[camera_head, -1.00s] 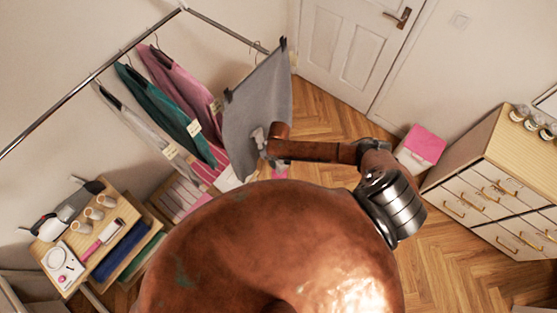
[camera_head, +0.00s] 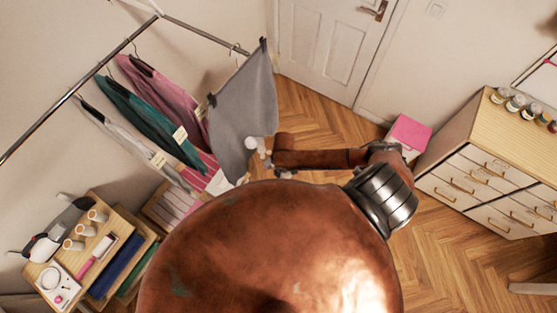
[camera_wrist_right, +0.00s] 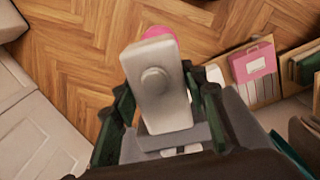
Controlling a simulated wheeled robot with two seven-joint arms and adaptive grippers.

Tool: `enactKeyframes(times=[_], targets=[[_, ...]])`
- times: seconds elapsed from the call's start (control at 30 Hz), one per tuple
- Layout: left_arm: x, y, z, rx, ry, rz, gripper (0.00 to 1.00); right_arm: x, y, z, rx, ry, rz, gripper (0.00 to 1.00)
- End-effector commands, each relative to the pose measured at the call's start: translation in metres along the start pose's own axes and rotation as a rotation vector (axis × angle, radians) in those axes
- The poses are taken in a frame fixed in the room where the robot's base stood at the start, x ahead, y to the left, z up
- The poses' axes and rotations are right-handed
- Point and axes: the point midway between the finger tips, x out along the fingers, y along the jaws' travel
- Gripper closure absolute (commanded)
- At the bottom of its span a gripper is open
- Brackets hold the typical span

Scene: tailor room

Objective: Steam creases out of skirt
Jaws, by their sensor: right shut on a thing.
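A grey skirt (camera_head: 243,105) hangs by dark clips from a hanger on the metal rail in the head view. My right gripper (camera_head: 262,152) is in front of the skirt's lower right part. In the right wrist view my right gripper (camera_wrist_right: 163,105) is shut on a white handheld steamer (camera_wrist_right: 157,75) with a round knob and a pink end. The steamer's white part also shows in the head view (camera_head: 252,143), over the skirt; I cannot tell whether it touches the cloth. My left gripper is not in view.
Pink, green and white garments (camera_head: 150,120) hang left of the skirt on the rail (camera_head: 70,93). A wooden shelf unit (camera_head: 97,255) with cups stands at lower left. A white-fronted dresser (camera_head: 470,180) and a pink box (camera_head: 410,132) stand at right. Parquet floor (camera_head: 450,265) is clear between.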

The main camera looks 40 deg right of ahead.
Motion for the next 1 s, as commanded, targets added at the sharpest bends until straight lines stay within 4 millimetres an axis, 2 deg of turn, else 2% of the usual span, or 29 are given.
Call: enactKeyframes(times=[0.5, 1.0], targets=[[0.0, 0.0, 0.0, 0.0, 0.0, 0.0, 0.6, -0.002, 0.008, 0.035, -0.001, 0.004, 0.0, 1.0], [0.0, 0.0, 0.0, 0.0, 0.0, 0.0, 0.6, -0.002, 0.008, 0.037, -0.001, 0.004, 0.0, 1.0]])
